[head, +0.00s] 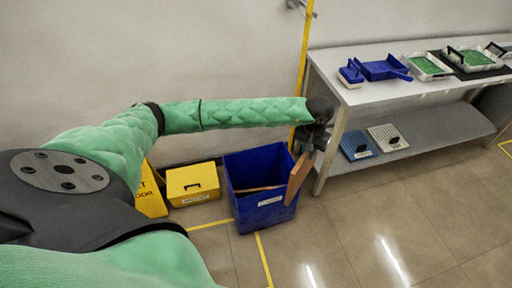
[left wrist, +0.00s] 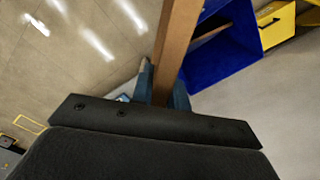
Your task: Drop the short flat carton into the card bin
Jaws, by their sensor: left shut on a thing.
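The flat brown carton (head: 300,177) hangs edge-on from my left gripper (head: 312,139), tilted, over the right rim of the blue bin (head: 248,212). My left gripper is shut on it. In the left wrist view the carton (left wrist: 176,45) stands between the two fingers (left wrist: 162,88), with the blue bin (left wrist: 222,62) beyond it to the right. The bin is open on top, has a white label on its front, and holds a brown flat piece (head: 262,188). Whether this bin is the card bin cannot be read from its label. My right gripper is not in view.
A yellow lidded box (head: 193,183) stands left of the blue bin. A metal table (head: 375,92) at the right bears blue and green-lined trays, and its lower shelf (head: 425,130) holds two flat panels. Yellow tape marks the floor. The floor in front is clear.

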